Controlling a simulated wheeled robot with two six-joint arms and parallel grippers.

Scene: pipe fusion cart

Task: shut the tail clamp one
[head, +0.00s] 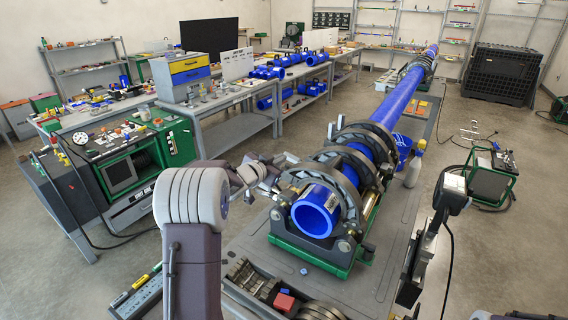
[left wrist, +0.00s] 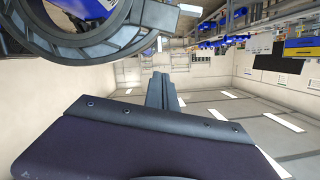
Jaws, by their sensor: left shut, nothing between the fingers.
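The pipe fusion machine (head: 312,250) holds a thick blue pipe (head: 318,210) in several dark grey ring clamps. The nearest ring clamp (head: 349,200) goes around the pipe's open near end; another clamp (head: 352,162) stands just behind it. I cannot tell which is tail clamp one, or whether its upper half is fully down. My left gripper (head: 284,160) is shut and empty, at the left side of the clamps, close to a ring. In the left wrist view, my shut fingers (left wrist: 164,92) point away beside a dark ring clamp (left wrist: 75,42); contact is unclear.
A green-framed control unit (head: 130,165) and grey workbenches (head: 235,128) stand at the left. A red block (head: 284,302) lies in the cart's front tray. Floor at the right is partly clear.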

